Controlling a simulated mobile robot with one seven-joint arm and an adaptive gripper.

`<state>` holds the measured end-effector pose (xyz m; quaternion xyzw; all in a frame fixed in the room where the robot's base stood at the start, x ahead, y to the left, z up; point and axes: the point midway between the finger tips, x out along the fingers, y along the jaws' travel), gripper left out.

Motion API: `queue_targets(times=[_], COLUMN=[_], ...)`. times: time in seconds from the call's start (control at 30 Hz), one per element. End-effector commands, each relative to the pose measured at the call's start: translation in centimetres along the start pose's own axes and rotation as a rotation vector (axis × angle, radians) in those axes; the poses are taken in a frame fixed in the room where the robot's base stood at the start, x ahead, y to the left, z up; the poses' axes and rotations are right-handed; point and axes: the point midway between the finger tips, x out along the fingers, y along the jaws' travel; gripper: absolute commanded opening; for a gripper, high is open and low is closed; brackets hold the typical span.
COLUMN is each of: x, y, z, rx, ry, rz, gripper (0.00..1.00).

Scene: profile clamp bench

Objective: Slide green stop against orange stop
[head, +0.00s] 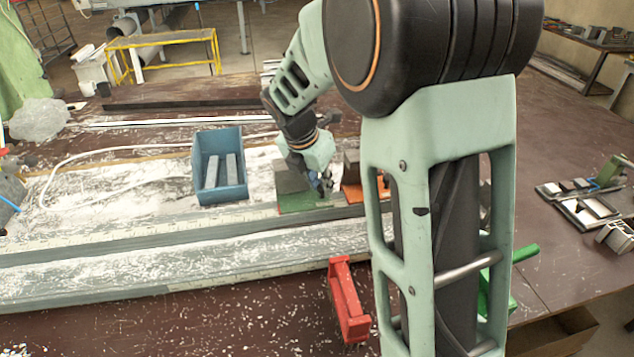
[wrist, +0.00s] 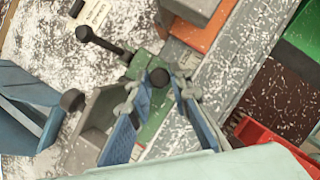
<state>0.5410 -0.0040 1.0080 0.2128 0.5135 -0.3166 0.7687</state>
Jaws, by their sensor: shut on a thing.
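The green stop (head: 297,202) is a green plate with a grey block, on the long grey profile (head: 130,245). In the wrist view its green plate (wrist: 157,112) lies under my gripper (wrist: 158,90). The blue-padded fingers are shut on the green stop, around its black-knobbed part. In the head view my gripper (head: 322,183) is over the plate's right part. The orange stop (head: 353,193), an orange plate with a grey block, is just right of the green stop. It also shows at the top of the wrist view (wrist: 207,38). Whether the two plates touch is unclear.
A blue bin (head: 221,190) with grey bars stands left of the green stop. A red clamp (head: 348,300) lies in front of the profile. A green clamp (head: 525,252) is partly behind my arm. White chips cover much of the bench.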

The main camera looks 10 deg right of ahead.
Motion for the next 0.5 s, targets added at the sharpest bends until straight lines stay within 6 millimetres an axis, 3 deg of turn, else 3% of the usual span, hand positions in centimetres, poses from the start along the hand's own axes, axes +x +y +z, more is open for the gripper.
queue_targets(times=[0.03,0.2,0.5], x=[0.1,0.7,0.9], y=[-1.0,-2.4,-2.6], z=[1.0,2.2,2.3], rx=[0.006,0.004,0.002], ry=[-0.001,-0.002,-0.003], rz=[-0.007,-0.007,-0.006], gripper=[0.00,0.00,0.00])
